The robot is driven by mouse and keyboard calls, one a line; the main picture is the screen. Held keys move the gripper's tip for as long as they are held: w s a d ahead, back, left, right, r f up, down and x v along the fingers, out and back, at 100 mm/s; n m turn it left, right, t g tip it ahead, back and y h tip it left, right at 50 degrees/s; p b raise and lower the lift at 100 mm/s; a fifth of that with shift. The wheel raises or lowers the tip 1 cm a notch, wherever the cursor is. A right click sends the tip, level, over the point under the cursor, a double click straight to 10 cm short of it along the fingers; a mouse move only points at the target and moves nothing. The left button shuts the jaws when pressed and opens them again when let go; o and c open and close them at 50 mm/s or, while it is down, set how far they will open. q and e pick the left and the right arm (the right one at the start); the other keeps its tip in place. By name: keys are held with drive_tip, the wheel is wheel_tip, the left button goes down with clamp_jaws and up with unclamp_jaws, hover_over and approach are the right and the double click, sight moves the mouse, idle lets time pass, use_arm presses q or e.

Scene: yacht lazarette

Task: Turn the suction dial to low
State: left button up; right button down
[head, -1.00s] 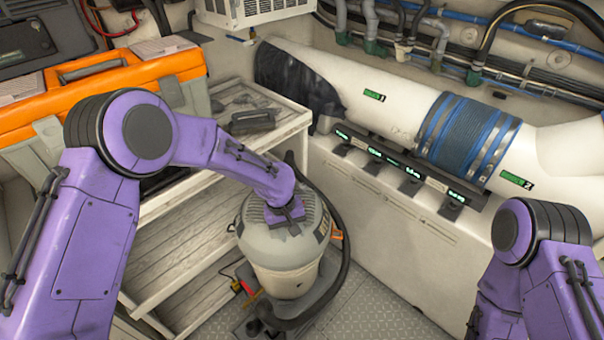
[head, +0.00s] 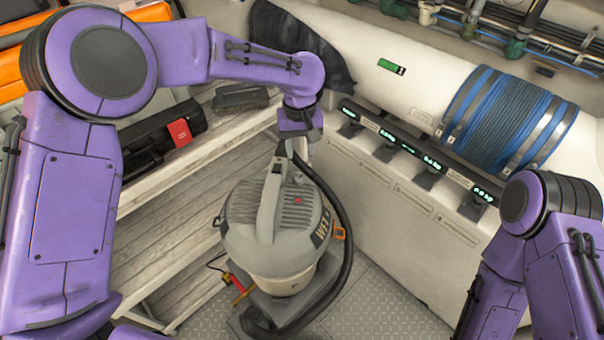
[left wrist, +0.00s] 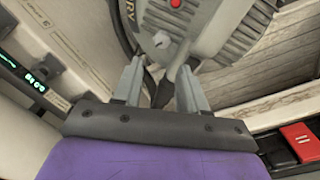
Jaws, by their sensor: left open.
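The grey shop vacuum (head: 265,225) stands on the floor, with a ribbed lid, a handle and a small red button (head: 297,200) on top. In the left wrist view, the vacuum's head (left wrist: 215,30) fills the top. A small pale round knob (left wrist: 161,39) with a reddish mark shows there, perhaps the suction dial; its setting is too small to read. My left gripper (head: 292,152) is above the vacuum's far side, pointing down. In the left wrist view, my left gripper (left wrist: 161,67) is open and empty, the knob just beyond its tips. My right arm shows, but its gripper does not.
A black hose (head: 346,235) curves around the vacuum's right side. Wooden shelves (head: 185,215) stand to the left, bearing a black case (head: 155,140) with a red tag. A white locker with lit displays (head: 425,158) is at right. Floor (head: 375,305) is clear at front right.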

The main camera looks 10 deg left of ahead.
sight(299, 178)
use_arm(q)
drive_tip(key=f, duration=0.3)
drive_tip(key=f+p, duration=0.1)
drive_tip(key=f, duration=0.5)
drive_tip(key=shift+w+a+f, duration=0.2)
drive_tip(key=shift+a+f, duration=0.05)
drive_tip(key=shift+f, duration=0.1)
drive_tip(key=shift+s+f, duration=0.35)
drive_tip(key=shift+w+f, duration=0.15)
drive_tip(key=shift+c, duration=0.9)
drive_tip(key=c, duration=0.5)
drive_tip(key=shift+p, duration=0.3)
clamp_jaws()
use_arm(e)
drive_tip(key=shift+s+r, duration=0.35)
drive_tip(key=shift+r, duration=0.4)
